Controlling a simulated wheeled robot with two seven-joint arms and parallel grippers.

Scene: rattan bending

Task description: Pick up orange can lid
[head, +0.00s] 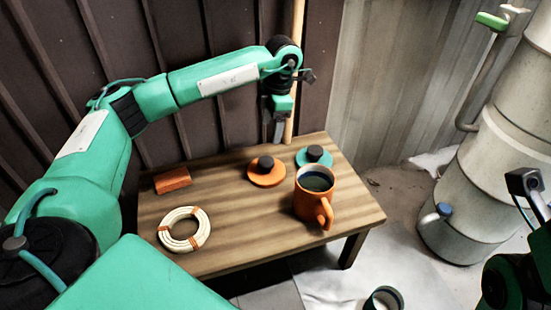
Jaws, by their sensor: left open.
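The orange can lid (262,180) is a flat round disc with a dark knob. It lies on the wooden table near the back edge, left of the orange can. My left gripper (278,138) points down behind and slightly right of the lid, near the table's back edge. It is open, nothing shows between its fingers, and it is apart from the lid. Part of my right arm shows at the right edge, but its jaws do not show.
On the wooden table (225,240) stand an orange can (309,203) with a handle and dark contents, a teal lid (325,160), an orange block (172,181) and a cream coil (165,229). A thin pole (296,40) and dark wall rise behind. A large pale tank (490,160) stands right.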

